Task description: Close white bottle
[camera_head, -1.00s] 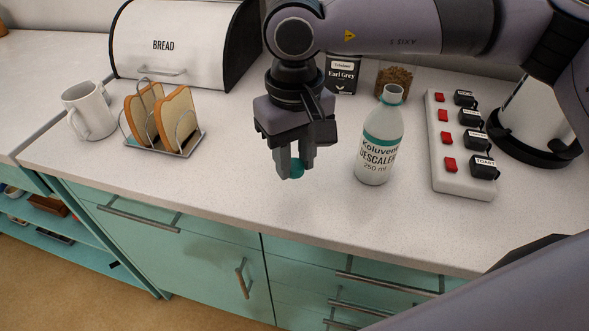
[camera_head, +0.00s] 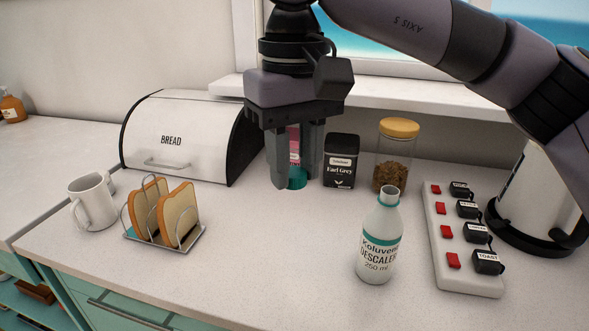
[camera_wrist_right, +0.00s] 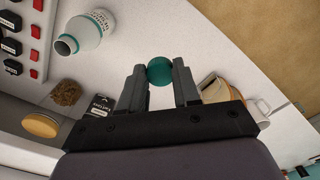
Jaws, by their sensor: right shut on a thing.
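The white bottle (camera_head: 381,240), labelled descaler with a teal band, stands upright and open-mouthed on the counter. It also shows in the right wrist view (camera_wrist_right: 88,33) at the upper left. My right gripper (camera_head: 296,183) is shut on a round teal cap (camera_head: 298,178), held between its fingertips in the air to the left of the bottle and higher than its mouth. In the right wrist view the teal cap (camera_wrist_right: 160,71) sits between the two fingers, apart from the bottle. My left gripper is not in view.
Behind stand a bread bin (camera_head: 180,137), a black tea tin (camera_head: 341,160) and a yellow-lidded jar (camera_head: 396,155). A power strip with red switches (camera_head: 460,240) lies right of the bottle. A toast rack (camera_head: 165,238) and mug (camera_head: 92,201) stand left. The counter's front middle is clear.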

